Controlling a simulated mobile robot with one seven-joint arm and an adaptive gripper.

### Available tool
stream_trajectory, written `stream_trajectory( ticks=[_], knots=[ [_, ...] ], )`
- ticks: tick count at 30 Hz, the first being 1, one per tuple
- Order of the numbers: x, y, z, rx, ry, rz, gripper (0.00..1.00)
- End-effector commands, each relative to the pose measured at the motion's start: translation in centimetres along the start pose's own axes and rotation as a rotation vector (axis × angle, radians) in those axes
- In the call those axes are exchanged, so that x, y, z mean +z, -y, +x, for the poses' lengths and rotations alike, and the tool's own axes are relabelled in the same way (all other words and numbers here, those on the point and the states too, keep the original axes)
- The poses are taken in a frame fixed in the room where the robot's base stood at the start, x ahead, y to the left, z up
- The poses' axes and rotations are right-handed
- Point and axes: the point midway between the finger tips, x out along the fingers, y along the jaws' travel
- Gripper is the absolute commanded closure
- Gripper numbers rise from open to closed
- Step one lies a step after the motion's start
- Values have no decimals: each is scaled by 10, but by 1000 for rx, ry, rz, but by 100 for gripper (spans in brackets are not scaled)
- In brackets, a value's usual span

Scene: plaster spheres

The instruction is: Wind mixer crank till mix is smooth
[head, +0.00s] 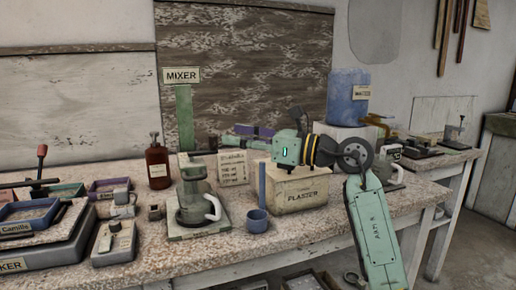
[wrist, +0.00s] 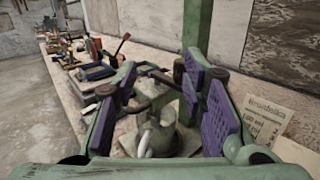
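The mixer (head: 192,192) stands on the bench in the head view, with a tall green post (head: 184,115) behind it bearing a MIXER sign (head: 181,75). A white-handled jug (head: 212,207) sits at the mixer; it also shows low between my fingers in the wrist view (wrist: 158,137). My gripper (head: 236,137) is right of the mixer's top, with its fingers pointing left towards it. In the wrist view its purple-padded fingers (wrist: 165,98) are spread wide, with nothing clearly held between them. I cannot clearly make out the crank or the mix inside the jug.
A PLASTER box (head: 299,193) stands below my gripper. A brown bottle (head: 158,163) is left of the mixer. A blue container (head: 347,98) stands behind my arm. Trays crowd the bench's left end.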

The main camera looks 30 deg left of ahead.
Motion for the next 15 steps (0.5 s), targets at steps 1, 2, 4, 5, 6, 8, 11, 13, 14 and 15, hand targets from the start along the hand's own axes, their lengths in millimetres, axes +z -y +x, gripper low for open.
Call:
stream_trajectory(
  ticks=[1, 2, 4, 5, 6, 8, 11, 13, 14, 15],
  knots=[
    [-6, 10, -7, -29, -30, -12, 62],
    [-8, 14, -10, -42, -44, -17, 62],
    [-11, 20, -12, -57, -62, -24, 62],
    [-12, 21, -12, -60, -65, -25, 62],
    [-12, 22, -9, -62, -67, -25, 62],
    [-12, 22, -2, -61, -67, -25, 62],
    [-12, 22, 15, -59, -64, -23, 62],
    [-12, 23, 29, -58, -64, -22, 62],
    [-13, 23, 35, -58, -64, -22, 62],
    [-13, 23, 43, -57, -63, -22, 62]
  ],
)
